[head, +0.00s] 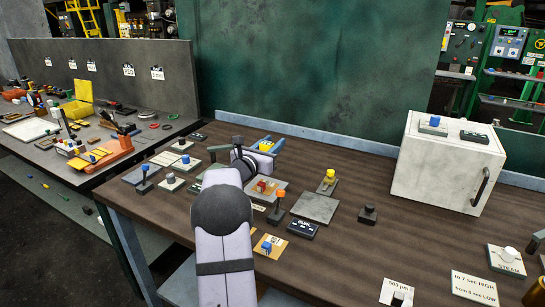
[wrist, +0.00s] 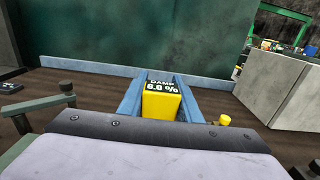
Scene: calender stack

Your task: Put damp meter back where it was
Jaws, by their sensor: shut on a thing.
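The damp meter (wrist: 161,102) is a yellow block with a black display reading "DAMP" and a percentage. My gripper (wrist: 158,84) is shut on it, with one blue finger along each side. In the head view the meter (head: 265,147) shows as a small yellow patch between the blue fingers of my gripper (head: 267,145), towards the back of the brown bench. The meter's underside is hidden, so I cannot tell whether it touches the bench. Which spot it came from is not marked in these views.
A bare grey plate (head: 314,208) lies mid-bench. Around it stand an orange-knobbed lever (head: 279,205), a yellow-knobbed control (head: 328,182), a black display box (head: 303,229) and a dark block (head: 368,214). A white cabinet (head: 445,165) stands at right. A blue-grey rail (wrist: 220,82) edges the back.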

